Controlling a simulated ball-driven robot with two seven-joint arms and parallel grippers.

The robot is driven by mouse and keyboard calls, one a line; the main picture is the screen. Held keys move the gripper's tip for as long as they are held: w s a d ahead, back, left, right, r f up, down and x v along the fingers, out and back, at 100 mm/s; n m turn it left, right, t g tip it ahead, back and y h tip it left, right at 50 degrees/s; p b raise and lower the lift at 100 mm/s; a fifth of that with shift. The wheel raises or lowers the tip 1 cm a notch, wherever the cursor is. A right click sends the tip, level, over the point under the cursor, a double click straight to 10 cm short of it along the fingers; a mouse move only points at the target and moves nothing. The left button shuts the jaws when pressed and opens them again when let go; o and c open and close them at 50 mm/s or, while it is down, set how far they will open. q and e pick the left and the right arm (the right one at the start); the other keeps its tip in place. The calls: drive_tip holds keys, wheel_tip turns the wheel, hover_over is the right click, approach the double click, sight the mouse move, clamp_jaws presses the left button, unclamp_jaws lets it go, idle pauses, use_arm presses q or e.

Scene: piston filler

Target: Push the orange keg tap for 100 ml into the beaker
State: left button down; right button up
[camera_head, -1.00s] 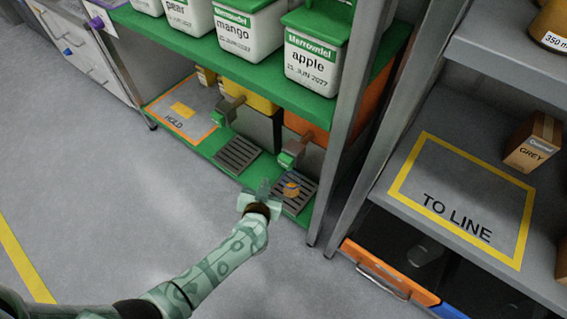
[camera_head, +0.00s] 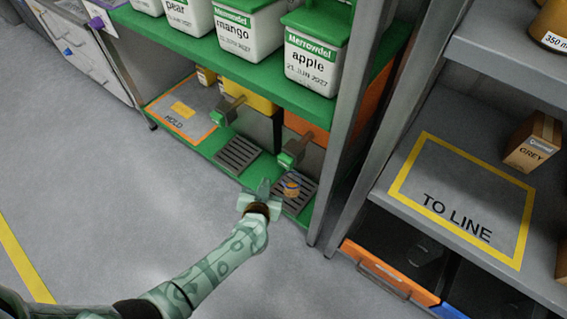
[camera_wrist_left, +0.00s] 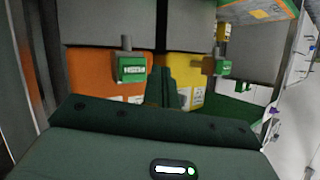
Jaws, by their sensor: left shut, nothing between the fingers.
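The orange keg (camera_head: 305,127) sits on the lower green shelf, and it also shows at the left of the left wrist view (camera_wrist_left: 92,72). Its tap (camera_head: 293,153) has a green front, seen near the middle of the wrist view (camera_wrist_left: 131,68). The beaker (camera_head: 291,189), small with an orange band, stands on the drip grate below this tap; its fill level is too small to read. My left gripper (camera_head: 263,187) is shut and empty, in front of the shelf, left of the beaker and lower than the tap. Its fingers (camera_wrist_left: 162,84) appear right of the tap, apart from it. My right gripper is out of view.
A yellow keg (camera_wrist_left: 183,68) with its own tap (camera_head: 226,108) stands left of the orange one, above another grate (camera_head: 237,154). The upper green shelf with white tubs (camera_head: 312,60) overhangs the taps. A grey post (camera_head: 352,115) stands to the right. The floor in front is clear.

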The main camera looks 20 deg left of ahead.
sight(284, 163)
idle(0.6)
